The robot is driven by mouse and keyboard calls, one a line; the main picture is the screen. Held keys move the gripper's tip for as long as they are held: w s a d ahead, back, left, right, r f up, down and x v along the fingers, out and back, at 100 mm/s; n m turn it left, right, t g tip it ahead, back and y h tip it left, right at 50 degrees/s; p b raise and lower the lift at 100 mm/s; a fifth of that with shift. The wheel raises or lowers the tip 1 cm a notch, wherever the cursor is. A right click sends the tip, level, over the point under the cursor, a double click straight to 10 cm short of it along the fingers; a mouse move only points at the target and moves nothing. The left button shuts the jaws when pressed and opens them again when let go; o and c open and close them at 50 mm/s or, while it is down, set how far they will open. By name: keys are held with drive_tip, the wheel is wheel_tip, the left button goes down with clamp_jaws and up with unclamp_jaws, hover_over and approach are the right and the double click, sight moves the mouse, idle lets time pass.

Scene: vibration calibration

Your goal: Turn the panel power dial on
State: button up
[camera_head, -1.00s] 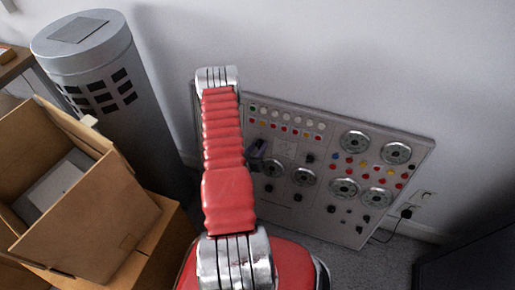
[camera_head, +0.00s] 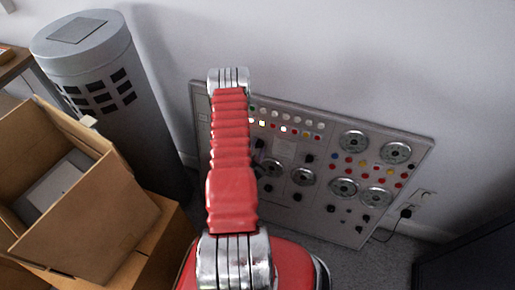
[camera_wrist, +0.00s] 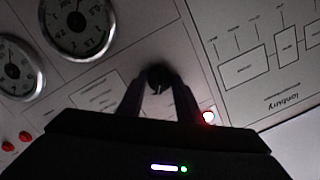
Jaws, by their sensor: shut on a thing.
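The grey control panel (camera_head: 320,150) leans at the wall in the head view, with gauges, coloured buttons and black knobs. In the wrist view, a small black dial (camera_wrist: 158,76) sits on the panel face (camera_wrist: 125,65). My gripper (camera_wrist: 157,88) has its two dark fingers closed around this dial, one on each side. A lit red and white lamp (camera_wrist: 208,117) shows right of the fingers. In the head view my red arm hides most of the gripper and the dial. Some lamps (camera_head: 283,129) in the upper rows glow bright white.
Two round gauges (camera_wrist: 77,25) are at the upper left in the wrist view. An open cardboard box (camera_head: 85,225) and a grey cylinder (camera_head: 150,120) stand to the left in the head view. A dark object (camera_head: 465,255) is at the lower right.

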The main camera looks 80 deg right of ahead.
drive_tip(key=shift+f+m, duration=0.1)
drive_tip(key=shift+m, duration=0.7)
drive_tip(key=o, duration=1)
drive_tip(key=shift+o, duration=0.2)
drive_tip(key=shift+a, duration=0.1)
drive_tip(key=v, duration=1.3)
drive_tip(key=shift+a, duration=0.4)
drive_tip(key=shift+s, duration=0.1)
